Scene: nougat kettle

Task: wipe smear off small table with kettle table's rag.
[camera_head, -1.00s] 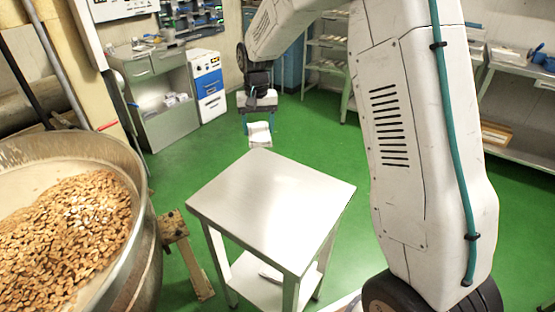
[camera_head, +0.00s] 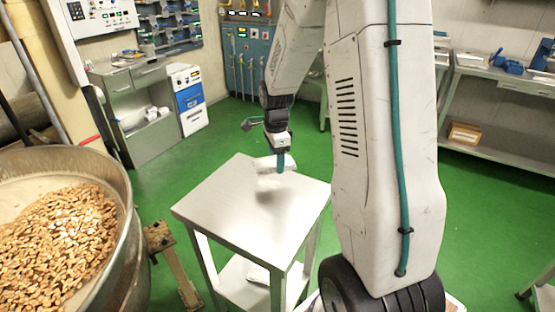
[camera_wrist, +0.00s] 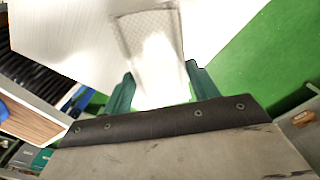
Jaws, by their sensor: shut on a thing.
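The small table (camera_head: 225,205) has a pale metal top and stands in the middle of the head view. My gripper (camera_head: 281,163) is over the far part of its top. It is shut on a white rag (camera_head: 265,165), which hangs out to the left in the head view. In the wrist view, the rag (camera_wrist: 155,65) lies between the two teal fingers of my gripper (camera_wrist: 161,90), with the tabletop (camera_wrist: 65,40) behind it. A soft dark patch shows on the top below the rag; I cannot tell whether it is shadow or smear. Contact with the top is unclear.
A large metal kettle (camera_head: 125,225) full of nuts stands at the left, beside a wooden stand (camera_head: 175,265). The small table's lower shelf (camera_head: 236,283) bears a pale item. Cabinets (camera_head: 143,110) stand at the back left, a shelf bench (camera_head: 500,150) at the right. Green floor (camera_head: 165,175) is open around.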

